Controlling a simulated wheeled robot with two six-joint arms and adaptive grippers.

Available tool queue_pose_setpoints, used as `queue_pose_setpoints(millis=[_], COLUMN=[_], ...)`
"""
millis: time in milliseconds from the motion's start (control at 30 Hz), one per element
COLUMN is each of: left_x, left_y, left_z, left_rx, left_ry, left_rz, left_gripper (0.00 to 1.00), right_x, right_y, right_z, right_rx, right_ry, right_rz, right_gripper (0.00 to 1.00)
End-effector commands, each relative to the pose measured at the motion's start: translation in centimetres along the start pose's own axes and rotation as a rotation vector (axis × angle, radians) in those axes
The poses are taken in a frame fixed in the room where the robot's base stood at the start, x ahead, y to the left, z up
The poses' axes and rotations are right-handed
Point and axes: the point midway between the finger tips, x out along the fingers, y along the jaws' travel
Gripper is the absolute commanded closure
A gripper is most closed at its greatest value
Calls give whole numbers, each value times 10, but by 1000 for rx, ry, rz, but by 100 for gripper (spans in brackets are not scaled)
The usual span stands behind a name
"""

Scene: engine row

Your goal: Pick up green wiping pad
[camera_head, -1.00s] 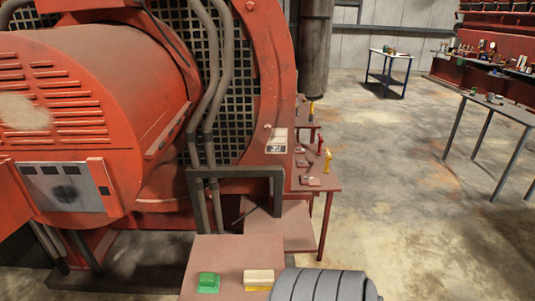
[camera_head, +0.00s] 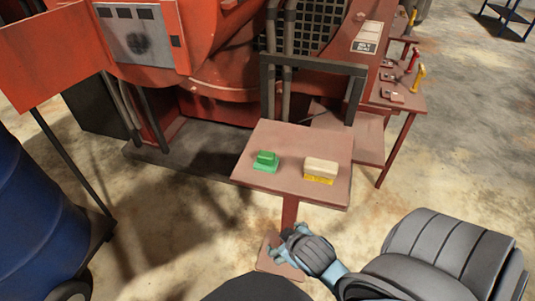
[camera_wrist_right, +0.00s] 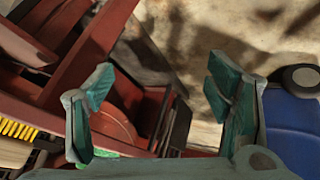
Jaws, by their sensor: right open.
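The green wiping pad (camera_head: 265,161) lies on a small reddish-brown stand table (camera_head: 256,182), left of a cream block with yellow bristles (camera_head: 320,171). My right gripper (camera_head: 287,236) is in front of and below the tabletop's near edge, apart from the pad. In the right wrist view the gripper (camera_wrist_right: 162,95) is open, its two teal fingers wide apart with nothing between them. A sliver of bright green, probably the pad (camera_wrist_right: 103,153), shows behind the left finger there, mostly hidden. My left gripper is not in view.
The red engine housing (camera_head: 215,75) stands behind the stand table. A dark pipe frame (camera_head: 313,63) rises at its back. A blue barrel (camera_head: 35,215) stands at the left. Another red bench (camera_head: 398,100) with small tools is at the right. Floor is open to the right.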

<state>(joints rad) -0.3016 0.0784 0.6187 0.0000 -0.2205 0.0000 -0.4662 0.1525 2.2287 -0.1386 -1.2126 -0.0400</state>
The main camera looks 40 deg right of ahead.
Motion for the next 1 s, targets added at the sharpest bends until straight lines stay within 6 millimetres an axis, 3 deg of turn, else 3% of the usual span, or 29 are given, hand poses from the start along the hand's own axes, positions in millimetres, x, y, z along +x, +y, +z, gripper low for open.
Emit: queue_pose_setpoints(millis=[67, 267, 367, 400, 467, 500, 567, 633, 667, 700, 767, 800, 900, 1000], left_x=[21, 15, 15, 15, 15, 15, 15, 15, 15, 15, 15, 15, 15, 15], left_y=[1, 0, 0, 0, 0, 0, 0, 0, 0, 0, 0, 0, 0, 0], left_z=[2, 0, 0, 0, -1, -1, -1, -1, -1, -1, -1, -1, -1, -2], left_rx=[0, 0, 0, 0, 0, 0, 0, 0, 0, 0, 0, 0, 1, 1], left_ry=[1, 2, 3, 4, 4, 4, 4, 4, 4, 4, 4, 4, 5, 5], left_rz=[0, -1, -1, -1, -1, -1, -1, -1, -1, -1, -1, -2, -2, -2], left_gripper=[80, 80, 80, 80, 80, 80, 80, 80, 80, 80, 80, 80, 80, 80], right_x=[-15, -39, -71, -90, -124, -148, -181, -198, -196, -180, -142, -117, -85, -84], right_y=[6, 78, 105, 111, 112, 106, 86, 49, 35, 23, 33, 55, 130, 182], right_z=[-13, -138, -209, -240, -283, -308, -339, -359, -361, -356, -337, -320, -273, -239], right_rx=[-2, -200, -373, -469, -644, -786, -1048, -1476, -1704, -2037, -2534, 2632, 2684, 2713], right_ry=[60, 469, 713, 826, 997, 1110, 1281, 1441, 1486, 1506, 1440, -1260, -896, -733], right_rz=[30, 327, 513, 601, 740, 835, 982, 1114, 1155, 1167, 1054, -844, -346, -38], right_gripper=[27, 27, 27, 27, 27, 27, 27, 27, 27, 27, 27, 27, 27, 27])
